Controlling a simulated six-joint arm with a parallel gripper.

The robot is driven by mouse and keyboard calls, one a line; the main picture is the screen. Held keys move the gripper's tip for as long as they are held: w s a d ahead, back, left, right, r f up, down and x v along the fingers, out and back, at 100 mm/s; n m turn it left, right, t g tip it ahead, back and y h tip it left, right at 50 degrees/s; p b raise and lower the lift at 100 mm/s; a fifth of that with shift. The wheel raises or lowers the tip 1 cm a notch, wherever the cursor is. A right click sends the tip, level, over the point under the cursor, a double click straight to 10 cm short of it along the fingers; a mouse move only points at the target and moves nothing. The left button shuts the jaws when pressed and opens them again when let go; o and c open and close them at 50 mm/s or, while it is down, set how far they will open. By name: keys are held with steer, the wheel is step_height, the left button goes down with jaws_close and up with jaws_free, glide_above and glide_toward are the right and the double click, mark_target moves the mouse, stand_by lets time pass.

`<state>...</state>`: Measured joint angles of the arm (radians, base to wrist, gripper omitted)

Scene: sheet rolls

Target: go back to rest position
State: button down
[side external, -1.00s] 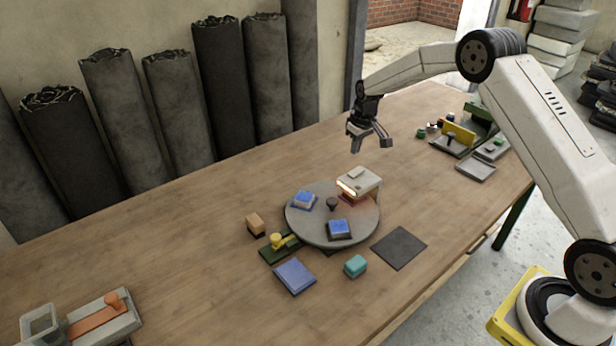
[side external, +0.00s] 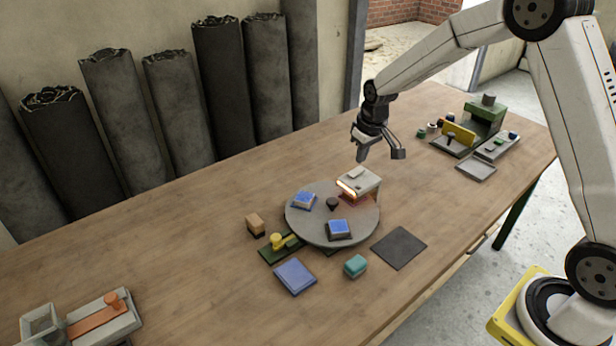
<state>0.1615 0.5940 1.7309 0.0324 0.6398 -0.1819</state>
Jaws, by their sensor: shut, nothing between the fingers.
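My gripper (side external: 379,154) hangs in the air above the wooden table, just above and behind the white block with the glowing edge. It is shut and empty, pointing down. The grey round turntable (side external: 310,226) lies in front of it and carries two blue-topped pieces, one at its left (side external: 303,200) and one at its front (side external: 339,229). A dark knob (side external: 332,204) stands at its middle. The white block (side external: 358,181) stands at the turntable's back right edge, with an orange-red glow under it.
Around the turntable lie a tan block (side external: 255,224), a green base with a yellow knob (side external: 277,241), a blue pad (side external: 295,276), a teal block (side external: 355,266) and a dark mat (side external: 399,248). A green press (side external: 486,112) stands at the back right. Tall dark rolls (side external: 218,85) lean on the wall.

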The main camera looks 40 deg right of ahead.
steer(key=s+a, duration=0.4)
steer(key=s, duration=0.6)
steer(key=s+a+r, duration=0.1)
steer(key=s+a, duration=0.2)
steer(key=s, duration=0.8)
steer(key=shift+s+a+r+t, duration=0.25)
steer(key=shift+a+t, duration=0.05)
steer(key=shift+a, duration=0.05)
